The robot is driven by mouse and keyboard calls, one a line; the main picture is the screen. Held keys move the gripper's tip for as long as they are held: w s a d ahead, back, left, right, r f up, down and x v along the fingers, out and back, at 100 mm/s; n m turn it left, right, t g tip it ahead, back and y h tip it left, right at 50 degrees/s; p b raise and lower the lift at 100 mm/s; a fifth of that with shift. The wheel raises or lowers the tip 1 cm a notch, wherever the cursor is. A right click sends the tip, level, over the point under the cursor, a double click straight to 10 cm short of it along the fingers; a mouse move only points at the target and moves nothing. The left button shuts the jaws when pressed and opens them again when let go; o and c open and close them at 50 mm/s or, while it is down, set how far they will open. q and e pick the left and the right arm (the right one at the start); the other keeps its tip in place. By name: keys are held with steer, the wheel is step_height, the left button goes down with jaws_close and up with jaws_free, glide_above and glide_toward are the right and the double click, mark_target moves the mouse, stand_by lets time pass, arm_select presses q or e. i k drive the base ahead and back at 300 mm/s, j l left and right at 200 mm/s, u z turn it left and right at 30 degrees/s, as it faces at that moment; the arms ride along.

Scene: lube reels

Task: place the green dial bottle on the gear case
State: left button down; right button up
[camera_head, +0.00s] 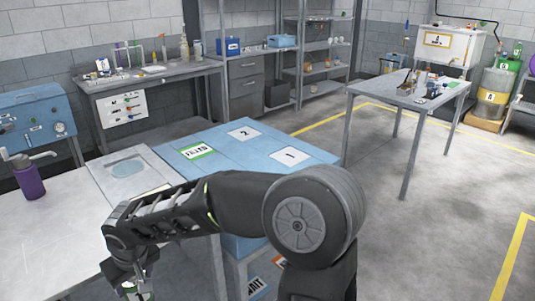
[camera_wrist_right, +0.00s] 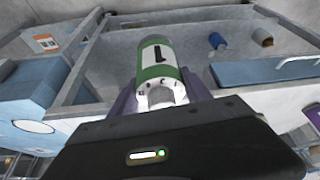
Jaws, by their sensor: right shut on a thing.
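A bottle with green bands and a white label marked with a dark sign (camera_wrist_right: 157,62) stands out between the fingers of my right gripper in the right wrist view. My right gripper (camera_wrist_right: 157,100) is shut on it. In the head view my right gripper (camera_head: 135,283) is at the bottom left, and only a bit of green and white (camera_head: 138,294) shows under it at the picture's edge. A blue-topped unit (camera_head: 225,148) with plates marked 1 and 2 lies beyond my right arm; I cannot tell whether it is the gear case. My left gripper is not in view.
A purple pump bottle (camera_head: 29,178) stands on the pale table (camera_head: 50,232) at the left. A grey workbench (camera_head: 140,78) and shelves line the back wall. A grey table (camera_head: 405,90) with several items stands at the right. The floor between is clear.

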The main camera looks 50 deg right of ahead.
mark_target(272, 169)
steer(key=l+z, duration=0.3)
steer(key=z, duration=0.15)
steer(key=i+l+z, duration=0.1)
steer(key=l+z, duration=0.2)
steer(key=z, duration=0.15)
steer(key=i+l+z, duration=0.15)
steer(key=z, duration=0.3)
steer(key=i+l+u, duration=0.3)
steer(key=l, duration=0.25)
steer(key=i+l+u, duration=0.15)
steer(key=l+u, duration=1.1)
steer(key=u, duration=0.15)
